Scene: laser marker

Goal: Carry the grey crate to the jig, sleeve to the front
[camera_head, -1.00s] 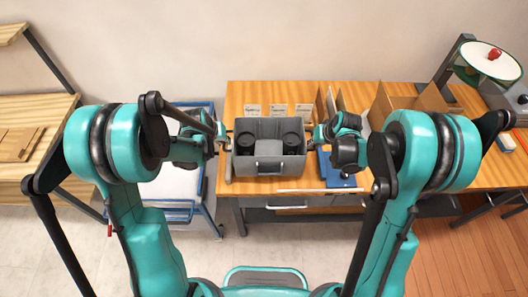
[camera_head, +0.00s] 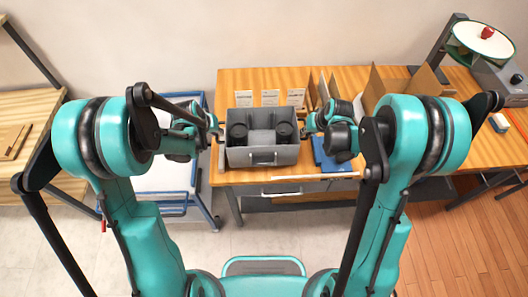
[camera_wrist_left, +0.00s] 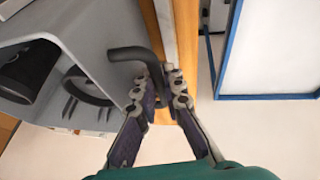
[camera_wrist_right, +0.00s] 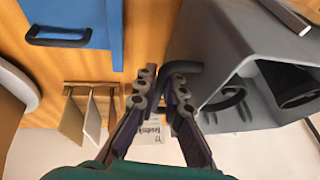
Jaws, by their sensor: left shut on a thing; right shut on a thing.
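The grey crate (camera_head: 264,155) is at the left end of the wooden table, upright, with two dark round cylinders (camera_head: 238,130) (camera_head: 284,129) and a grey block between them. A light grey bar-like piece (camera_head: 265,158) shows on its near wall; I cannot tell if it is the sleeve. My left gripper (camera_head: 217,131) is shut on the crate's left handle (camera_wrist_left: 130,54). My right gripper (camera_head: 308,131) is shut on its right handle (camera_wrist_right: 184,67). Whether the crate touches the table is unclear. I cannot tell which thing is the jig.
A blue board (camera_head: 326,160) with a dark handle lies close right of the crate. White cards (camera_head: 270,97) stand behind it, thin upright panels (camera_head: 318,92) behind right. A blue-framed cart (camera_head: 165,178) stands left of the table (camera_head: 230,80). A round white-topped device (camera_head: 482,40) is far right.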

